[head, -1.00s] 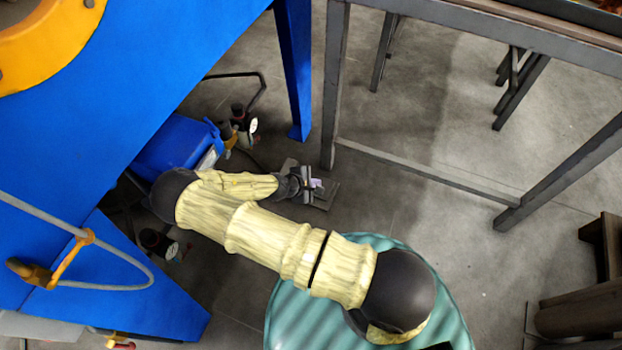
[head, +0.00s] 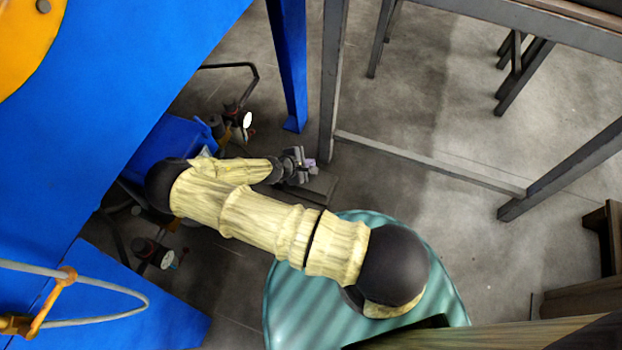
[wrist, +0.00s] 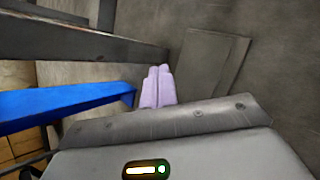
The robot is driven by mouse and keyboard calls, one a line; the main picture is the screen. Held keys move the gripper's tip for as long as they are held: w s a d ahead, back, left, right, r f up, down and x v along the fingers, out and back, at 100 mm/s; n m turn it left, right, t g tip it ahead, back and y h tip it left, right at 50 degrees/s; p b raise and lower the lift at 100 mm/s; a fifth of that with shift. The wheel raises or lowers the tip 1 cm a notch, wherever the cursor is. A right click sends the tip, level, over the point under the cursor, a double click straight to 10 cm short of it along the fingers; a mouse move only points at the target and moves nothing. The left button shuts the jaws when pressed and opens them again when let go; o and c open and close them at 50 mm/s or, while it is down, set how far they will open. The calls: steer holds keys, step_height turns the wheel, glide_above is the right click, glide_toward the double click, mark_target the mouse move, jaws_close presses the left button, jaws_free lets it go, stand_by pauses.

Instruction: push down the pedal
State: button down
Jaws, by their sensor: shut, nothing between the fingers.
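The pedal appears to be the flat dark grey plate (head: 320,188) on the floor by the foot of a grey frame post. In the wrist view a thin rectangular plate (wrist: 203,70) lies flat on the floor, to the right of the fingers. My gripper (head: 309,164) is at the plate's upper left side in the head view. Its light purple fingertips (wrist: 158,86) are together with nothing between them. I see no clear contact with the plate, and the height above it is hard to tell. My arm and gripper hide part of the plate's left end.
A big blue machine (head: 90,130) stands at the left, with a blue leg (head: 288,65) behind the gripper. A grey metal frame (head: 335,80) rises close to the plate. Gauges and a black hose (head: 235,115) are left of the gripper.

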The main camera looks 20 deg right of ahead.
mark_target(309, 175)
step_height(309, 175, down, 8)
steer(key=b, duration=0.6)
steer(key=shift+w+a+f+b, duration=0.1)
steer(key=shift+f+b, duration=0.1)
steer(key=shift+b, duration=0.15)
steer(key=shift+w, duration=0.1)
steer(key=shift+a, duration=0.1)
steer(key=shift+d, duration=0.2)
steer(key=shift+a, duration=0.1)
stand_by(1.0)
steer(key=shift+f, duration=0.4)
